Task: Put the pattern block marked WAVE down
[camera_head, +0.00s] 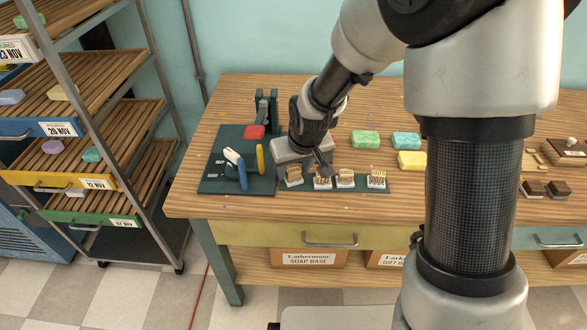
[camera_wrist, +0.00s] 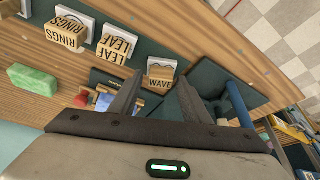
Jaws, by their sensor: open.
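The WAVE block (camera_wrist: 160,83) is a small wooden block lettered WAVE, at a white card with a dark wave shape (camera_wrist: 163,66). In the head view it appears to be the leftmost block (camera_head: 293,175) of the row on the dark strip (camera_head: 308,188). My gripper (camera_wrist: 159,78) is open, and its two fingers point toward the WAVE block, which shows between their tips. I see nothing held. In the head view my gripper (camera_head: 322,160) is over the left part of the row, one finger showing. Whether the fingers touch the block cannot be told.
A dark mat (camera_head: 215,182) with a blue-handled tool (camera_head: 242,174) lies left. Green (camera_head: 366,139), teal (camera_head: 405,141) and yellow (camera_head: 411,159) soaps lie behind, right.

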